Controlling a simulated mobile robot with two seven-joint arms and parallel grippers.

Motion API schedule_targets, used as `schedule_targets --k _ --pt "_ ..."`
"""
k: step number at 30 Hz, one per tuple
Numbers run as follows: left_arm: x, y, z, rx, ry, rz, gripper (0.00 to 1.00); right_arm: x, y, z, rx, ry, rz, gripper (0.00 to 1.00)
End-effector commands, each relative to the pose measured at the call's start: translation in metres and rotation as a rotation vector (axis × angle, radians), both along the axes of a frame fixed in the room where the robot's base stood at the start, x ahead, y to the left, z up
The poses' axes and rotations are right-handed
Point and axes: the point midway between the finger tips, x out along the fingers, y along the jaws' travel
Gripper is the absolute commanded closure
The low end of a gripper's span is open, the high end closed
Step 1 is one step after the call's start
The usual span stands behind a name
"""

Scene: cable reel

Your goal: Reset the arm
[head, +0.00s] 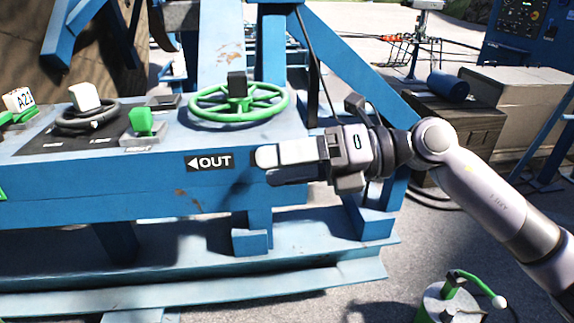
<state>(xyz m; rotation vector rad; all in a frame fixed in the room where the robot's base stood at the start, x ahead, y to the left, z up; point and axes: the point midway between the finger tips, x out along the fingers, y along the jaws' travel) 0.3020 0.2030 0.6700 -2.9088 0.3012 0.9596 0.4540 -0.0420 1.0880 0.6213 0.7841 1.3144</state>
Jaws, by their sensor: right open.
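My right arm comes in from the right, and its right gripper (262,167) points left in front of the blue machine frame (80,185). The two fingers are apart, with nothing seen between them. The gripper is just right of a black label reading "OUT" (209,161) with a left arrow. It is below a green handwheel (240,100) with a black knob, and I see no contact with the wheel. My left gripper is not in the picture.
A green block (142,121) and a white block (85,97) ringed by a black cable stand on the bench. A tag marked "A21" (18,100) is at far left. A blue cylinder (448,86) lies on boxes at right. A round can (450,303) stands at lower right.

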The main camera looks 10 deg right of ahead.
Motion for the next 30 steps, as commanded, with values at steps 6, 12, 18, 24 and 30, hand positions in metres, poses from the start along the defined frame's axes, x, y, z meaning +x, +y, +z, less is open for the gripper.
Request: schedule_targets --k 6,12,18,24,30 --pt "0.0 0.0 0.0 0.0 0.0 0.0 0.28 0.0 0.0 0.0 0.003 0.003 0.001 0.28" --pt "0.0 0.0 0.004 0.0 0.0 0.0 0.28 -0.005 0.007 -0.003 0.153 0.121 -0.011 0.28" --pt "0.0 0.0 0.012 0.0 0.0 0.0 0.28 -0.001 0.003 -0.011 0.484 0.407 -0.106 0.28" --pt "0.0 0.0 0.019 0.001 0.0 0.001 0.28 0.016 -0.024 -0.044 0.786 0.726 -0.292 0.28" --pt "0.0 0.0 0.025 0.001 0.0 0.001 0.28 0.023 -0.064 -0.112 1.033 1.063 -0.553 0.28"
